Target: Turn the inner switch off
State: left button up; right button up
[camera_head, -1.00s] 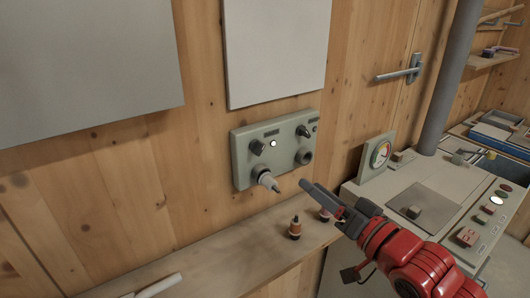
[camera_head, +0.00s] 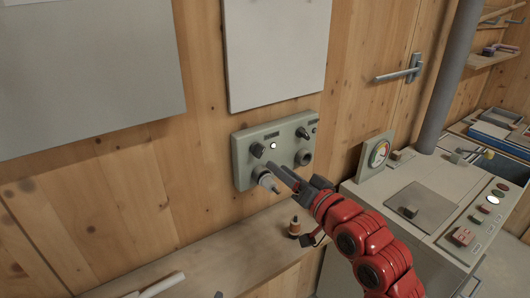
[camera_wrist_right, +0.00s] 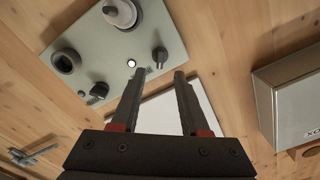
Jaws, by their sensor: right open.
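A grey-green panel (camera_head: 240,160) on the wooden wall carries two dark rotary switches, a left one (camera_head: 258,149) and a right one (camera_head: 303,132). I cannot tell which is the inner one. A lit white lamp (camera_head: 273,145) sits beside the left switch. Below it a plug (camera_head: 266,181) is in a socket; the right socket (camera_head: 304,157) is empty. My right gripper (camera_head: 274,175) is open and empty in front of the panel's lower left. In the right wrist view, the switch by the lamp (camera_wrist_right: 160,56) appears between and beyond the fingertips (camera_wrist_right: 158,74). My left gripper is out of view.
A grey machine cabinet (camera_head: 385,185) with a gauge (camera_head: 378,155) stands at right.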

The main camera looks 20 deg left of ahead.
aim_at(261, 154)
jog(key=p+x, duration=0.1)
jog(key=x, duration=0.6)
jog(key=shift+a, duration=0.1)
grip_shut()
